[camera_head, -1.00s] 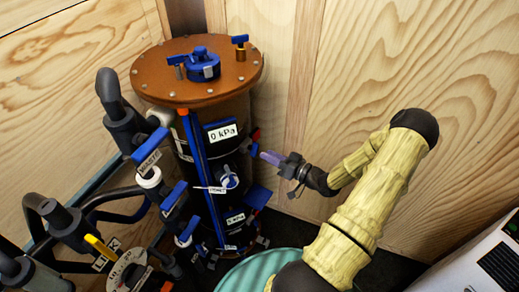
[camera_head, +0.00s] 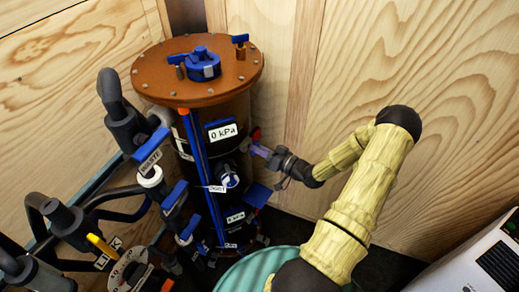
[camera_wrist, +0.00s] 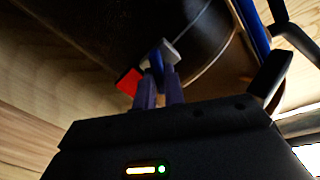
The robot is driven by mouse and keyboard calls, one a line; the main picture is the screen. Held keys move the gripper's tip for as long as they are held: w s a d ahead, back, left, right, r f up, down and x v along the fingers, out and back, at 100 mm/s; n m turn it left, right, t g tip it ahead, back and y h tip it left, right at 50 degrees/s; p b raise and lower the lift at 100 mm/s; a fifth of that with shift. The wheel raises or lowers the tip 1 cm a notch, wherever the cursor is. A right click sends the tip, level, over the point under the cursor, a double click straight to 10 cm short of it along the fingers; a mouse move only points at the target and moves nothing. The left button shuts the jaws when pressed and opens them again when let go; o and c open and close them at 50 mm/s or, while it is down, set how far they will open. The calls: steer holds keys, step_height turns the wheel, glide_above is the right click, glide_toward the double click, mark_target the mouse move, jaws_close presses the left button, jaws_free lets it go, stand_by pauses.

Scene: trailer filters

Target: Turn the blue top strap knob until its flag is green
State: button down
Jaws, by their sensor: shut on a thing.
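The blue top strap knob (camera_wrist: 157,61) sits on the side of the dark filter vessel (camera_head: 233,108). In the wrist view it shows between my two purple-grey fingertips, with a pale grey piece beside it. Its flag (camera_wrist: 129,81) is red in the wrist view, just left of the fingers. The red flag also shows in the head view (camera_head: 256,133), above the fingertips. My gripper (camera_head: 261,151) reaches the vessel from the right and is shut on the knob; it shows in the wrist view too (camera_wrist: 160,84). The fingers hide part of the knob.
The vessel has an orange-brown lid (camera_head: 150,88) and a 0 kPa display (camera_head: 222,132). Pipes and blue valve handles (camera_head: 151,146) crowd its left side. A teal rounded object (camera_head: 240,275) lies below, and a white box (camera_head: 480,262) stands at lower right. Wooden walls are behind.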

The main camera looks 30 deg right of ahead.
steer(key=shift+m, duration=0.4)
steer(key=shift+d+f+m+p, duration=0.1)
steer(key=shift+m+p, duration=0.75)
steer(key=shift+m, duration=1.75)
steer(key=c, duration=1.5)
jaws_free()
